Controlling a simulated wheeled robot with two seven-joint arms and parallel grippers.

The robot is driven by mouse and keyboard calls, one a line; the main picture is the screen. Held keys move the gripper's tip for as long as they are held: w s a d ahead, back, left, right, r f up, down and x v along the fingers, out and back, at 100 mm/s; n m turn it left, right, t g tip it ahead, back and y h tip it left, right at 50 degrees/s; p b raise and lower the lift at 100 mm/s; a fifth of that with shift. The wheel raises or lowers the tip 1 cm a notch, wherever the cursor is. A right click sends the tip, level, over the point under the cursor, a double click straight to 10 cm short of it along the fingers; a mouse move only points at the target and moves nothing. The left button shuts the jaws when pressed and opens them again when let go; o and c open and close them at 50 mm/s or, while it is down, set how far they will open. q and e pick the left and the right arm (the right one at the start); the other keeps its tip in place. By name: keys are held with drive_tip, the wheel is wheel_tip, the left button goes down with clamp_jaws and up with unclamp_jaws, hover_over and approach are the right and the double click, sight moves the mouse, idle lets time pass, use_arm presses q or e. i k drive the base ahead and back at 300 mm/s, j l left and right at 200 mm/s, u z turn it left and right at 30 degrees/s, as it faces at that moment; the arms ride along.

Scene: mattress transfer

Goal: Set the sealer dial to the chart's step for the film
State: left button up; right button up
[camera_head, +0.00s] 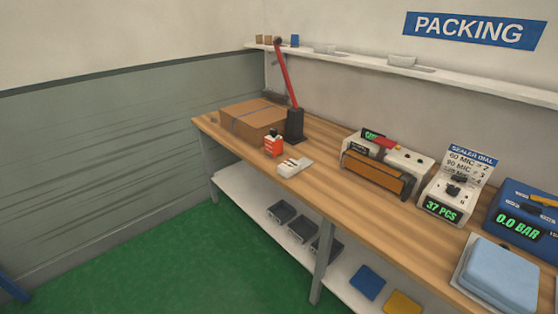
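A white card (471,164) headed SEALER DIAL stands behind the small unit. Its first line appears to read "60 MIC = 2" and its second starts "90 MIC"; the second step number and the lower line are too small or hidden to read. A cream machine with a brown front (376,174) sits on the bench left of the card; it looks like the sealer. It has a red part and small dark knobs on top, and a green display at its back. I cannot read its dial setting. I cannot identify the film. Neither gripper is in view.
The wooden bench (330,194) runs along the wall. It bears a cardboard box (252,119), a red-handled tool (288,85), a small orange box (273,146), a unit reading 37 PCS (441,210), a blue 0.0 BAR unit (517,226) and a blue pad (500,274). Green floor is clear.

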sight(452, 189)
drive_tip(key=z, duration=1.3)
